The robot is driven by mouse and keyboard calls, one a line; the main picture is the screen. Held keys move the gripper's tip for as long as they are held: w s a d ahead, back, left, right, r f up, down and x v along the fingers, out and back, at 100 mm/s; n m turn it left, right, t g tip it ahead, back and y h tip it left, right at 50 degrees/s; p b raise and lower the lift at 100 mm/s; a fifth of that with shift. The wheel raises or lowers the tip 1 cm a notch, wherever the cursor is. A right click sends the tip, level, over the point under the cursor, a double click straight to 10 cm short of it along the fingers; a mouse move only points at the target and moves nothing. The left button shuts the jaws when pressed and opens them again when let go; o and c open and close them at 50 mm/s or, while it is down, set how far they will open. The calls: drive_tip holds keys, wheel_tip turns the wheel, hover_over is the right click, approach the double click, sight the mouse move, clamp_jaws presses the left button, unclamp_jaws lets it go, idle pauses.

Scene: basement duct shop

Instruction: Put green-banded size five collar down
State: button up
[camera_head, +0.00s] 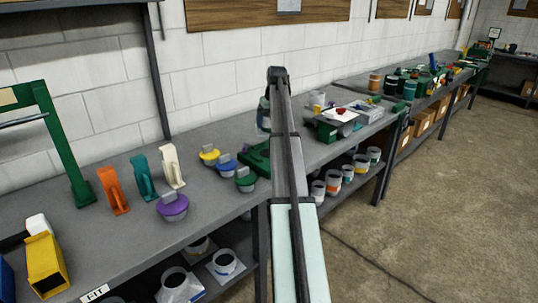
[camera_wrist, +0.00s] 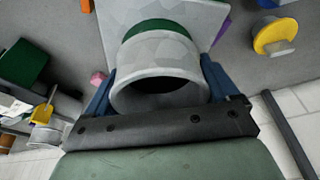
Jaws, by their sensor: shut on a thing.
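The green-banded collar (camera_wrist: 158,57) is a short grey metal tube with a green band and a square grey plate at its far end, seen in the wrist view. My gripper (camera_wrist: 160,82) is shut on it, with a blue finger on each side of the tube. Its open mouth faces the wrist camera. The grey bench (camera_wrist: 262,72) lies behind the plate; I cannot tell whether the plate touches it. In the head view my arm hides most of the gripper, and a grey part of the collar (camera_head: 263,118) shows just left of the arm.
Yellow (camera_head: 209,156), blue (camera_head: 227,167), green (camera_head: 245,181) and purple (camera_head: 173,207) knobbed discs stand on the bench. Orange (camera_head: 113,192), teal (camera_head: 143,177) and cream (camera_head: 172,167) tools stand further left. A green stand (camera_head: 65,150) is at far left. Several collars fill the lower shelf.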

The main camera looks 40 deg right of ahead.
drive_tip(key=n, duration=0.2)
drive_tip(key=a+n+y, duration=0.1)
drive_tip(key=n, duration=0.1)
drive_tip(key=shift+a, duration=0.1)
drive_tip(key=n, duration=0.3)
drive_tip(key=shift+s+a+y, duration=0.1)
drive_tip(key=shift+s+y, duration=0.05)
drive_tip(key=shift+y, duration=0.25)
drive_tip(key=shift+f, duration=5)
drive_tip(key=shift+f, duration=0.15)
drive_tip(key=o, duration=1)
drive_tip(key=shift+o, duration=0.2)
drive_tip(key=v, duration=1.2)
